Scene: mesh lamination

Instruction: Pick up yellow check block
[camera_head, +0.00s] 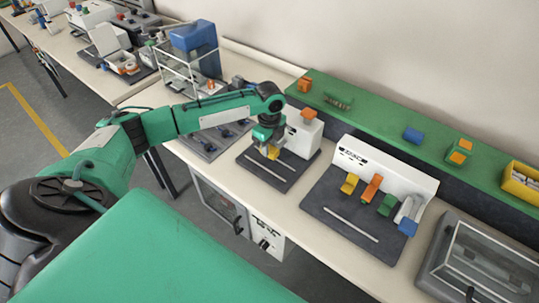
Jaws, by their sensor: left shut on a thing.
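A small yellow block (273,153) shows at the tips of my left gripper (266,148). My left gripper points down over the dark base plate (262,176) of a white fixture and is shut on the block. Whether the block still touches the plate or fixture is hard to tell. The check pattern is too small to make out. A second yellow piece (349,184) sits on the neighbouring station, beside orange and green pieces. My right gripper is not in view.
A white fixture (304,133) with an orange top stands just right of the gripper. The neighbouring station (330,215) holds several coloured pieces. A green shelf (378,118) runs behind with small blocks and a yellow bin (520,184).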

